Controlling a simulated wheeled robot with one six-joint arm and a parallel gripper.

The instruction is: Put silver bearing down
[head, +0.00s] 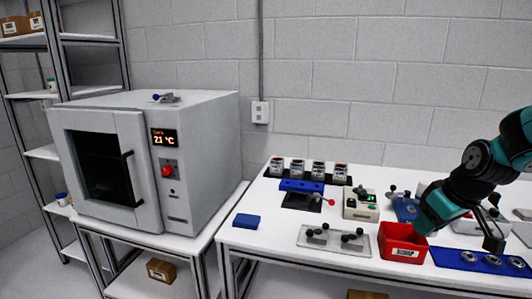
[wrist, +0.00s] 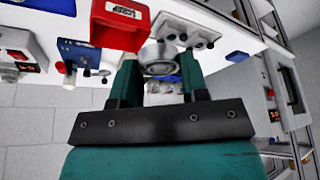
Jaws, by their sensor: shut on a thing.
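The silver bearing (wrist: 158,55) is a metal ring, held between the fingertips of my gripper (wrist: 158,68) in the wrist view. The gripper is shut on it, with one finger on each side. The red bin (wrist: 119,16) shows just beyond the bearing in the wrist view. In the head view the red bin (head: 402,243) stands at the table's front, beside my arm. I cannot make out the held bearing in the head view. Several other silver rings lie on a blue mat (head: 443,257) at the front right.
A grey plate with dark knobs (head: 312,238) lies left of the bin. A blue block (head: 246,221), a beige device (head: 361,204) and a rack of labelled cups (head: 308,170) share the white table. An oven (head: 207,150) stands left. The table's front left is mostly clear.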

